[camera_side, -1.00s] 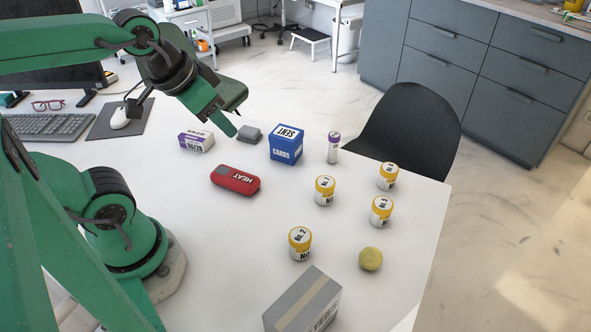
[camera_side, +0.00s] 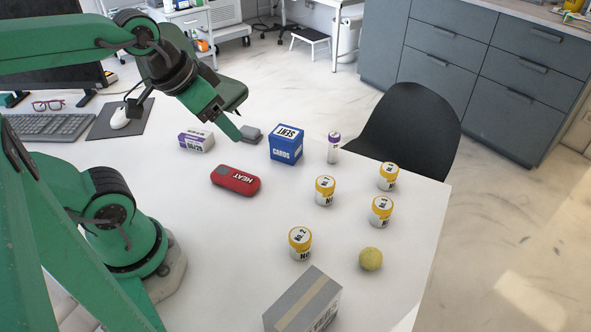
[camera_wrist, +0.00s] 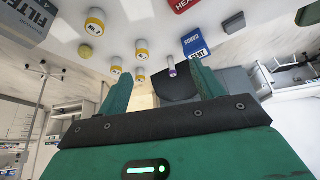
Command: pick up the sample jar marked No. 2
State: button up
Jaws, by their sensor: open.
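The sample jar marked No. 2 (camera_side: 300,245) stands upright on the table, white with a yellow lid, left of the yellow ball. It also shows in the wrist view, at the upper left (camera_wrist: 95,23). Several similar jars stand beyond it: one nearer the middle (camera_side: 325,191) and two toward the right edge (camera_side: 381,211) (camera_side: 388,176); their numbers are hard to read. My gripper (camera_side: 234,133) is above the table's far left part, well away from jar No. 2. Its two fingers (camera_wrist: 160,82) are apart in the wrist view with nothing held between them.
A red case (camera_side: 236,181), a blue cards box (camera_side: 286,144), a grey block (camera_side: 250,133) and a purple-capped tube (camera_side: 334,148) stand on the far side. A grey carton (camera_side: 303,300) is just nearer than jar No. 2; the yellow ball (camera_side: 370,259) is to its right.

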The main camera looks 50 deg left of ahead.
jog(key=n+g, duration=0.2)
jog(key=g, duration=0.4)
send_over(300, 236)
notch_tip(300, 236, down, 16)
jog(key=shift+f, duration=0.2)
jog(key=shift+f, duration=1.3)
jog(key=shift+f, duration=0.1)
jog(key=shift+f, duration=2.5)
